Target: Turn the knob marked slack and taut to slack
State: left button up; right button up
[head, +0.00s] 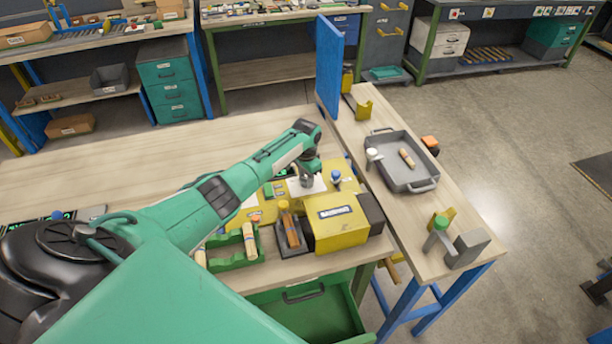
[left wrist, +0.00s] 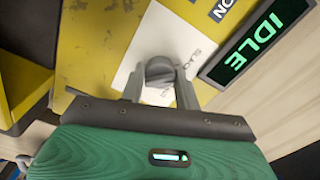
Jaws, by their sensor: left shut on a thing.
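The knob (left wrist: 160,72) is dark grey and round with a raised grip bar. It sits on a white plate (left wrist: 185,35) fixed to a yellow panel (left wrist: 95,55). Part of the word SLACK shows on the plate to the right of the knob; the rest of the lettering is hidden by a finger. My left gripper (left wrist: 158,90) is shut on the knob, one finger on each side. In the head view my left gripper (head: 307,182) points down over the white plate and hides the knob. Which mark the knob points to I cannot tell. My right gripper is not in view.
A lit display (left wrist: 258,38) reading IDLE stands beside the plate. A yellow box (head: 338,222), a small blue-topped knob (head: 336,176) and a green tray (head: 228,262) are close by. A grey tray (head: 402,176) lies on the right-hand bench. An open green drawer (head: 310,318) juts out below.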

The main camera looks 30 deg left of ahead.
pick_arm(q)
jog(key=shift+n, duration=0.3)
jog(key=o, duration=1)
jog(key=shift+r, duration=0.15)
notch_tip(320, 180, up, 14)
jog(key=b, duration=0.3)
jog(key=shift+f, duration=0.2)
